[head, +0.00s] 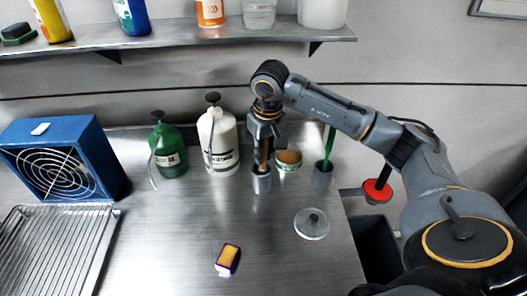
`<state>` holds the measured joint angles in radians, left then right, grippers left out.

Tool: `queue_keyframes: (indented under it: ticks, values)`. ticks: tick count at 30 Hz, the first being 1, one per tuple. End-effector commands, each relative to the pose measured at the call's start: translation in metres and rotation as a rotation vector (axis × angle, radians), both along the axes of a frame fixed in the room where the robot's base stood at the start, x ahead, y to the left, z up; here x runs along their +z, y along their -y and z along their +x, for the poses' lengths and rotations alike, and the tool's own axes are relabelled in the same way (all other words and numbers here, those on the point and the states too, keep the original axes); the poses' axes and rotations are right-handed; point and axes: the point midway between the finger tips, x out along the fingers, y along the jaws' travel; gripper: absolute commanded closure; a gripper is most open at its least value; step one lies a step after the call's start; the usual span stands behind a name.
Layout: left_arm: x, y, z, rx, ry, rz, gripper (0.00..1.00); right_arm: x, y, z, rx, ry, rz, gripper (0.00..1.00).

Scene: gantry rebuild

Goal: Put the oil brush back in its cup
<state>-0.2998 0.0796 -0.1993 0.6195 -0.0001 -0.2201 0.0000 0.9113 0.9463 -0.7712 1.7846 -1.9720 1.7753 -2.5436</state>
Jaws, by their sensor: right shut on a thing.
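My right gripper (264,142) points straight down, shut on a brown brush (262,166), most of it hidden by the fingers. The brush is upright, over a grey metal cup (261,184) on the steel bench. Its lower end appears inside the cup's mouth; how deep it sits and whether it touches the bottom I cannot tell. A second grey cup (322,181) stands to the right with a green-handled tool (329,144) leaning in it. My left gripper is out of view.
An open tin (288,162) with brown contents stands close behind the cup. A white bottle (217,145) and green bottle (168,150) are left. A round lid (312,226) and a yellow-purple block (228,260) lie in front. A blue fan (62,160) and wire rack (55,250) fill the left.

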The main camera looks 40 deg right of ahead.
Motion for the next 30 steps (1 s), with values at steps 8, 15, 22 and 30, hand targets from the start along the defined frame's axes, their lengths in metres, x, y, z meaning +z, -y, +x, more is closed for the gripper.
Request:
queue_keyframes:
  ticks: [8, 15, 22, 30]
  values:
    - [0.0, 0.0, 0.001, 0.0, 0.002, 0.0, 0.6, 0.0, 0.0, 0.0, 0.0, 0.001, 0.0, 0.71]
    - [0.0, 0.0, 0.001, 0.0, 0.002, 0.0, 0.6, 0.0, 0.0, 0.0, 0.0, 0.001, 0.0, 0.55]
    - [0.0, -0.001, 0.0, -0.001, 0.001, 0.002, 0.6, 0.006, 0.0, 0.0, 0.0, 0.002, 0.001, 0.55]
    - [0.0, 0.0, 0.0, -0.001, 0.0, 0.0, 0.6, 0.055, 0.0, -0.005, 0.001, 0.007, 0.0, 0.55]
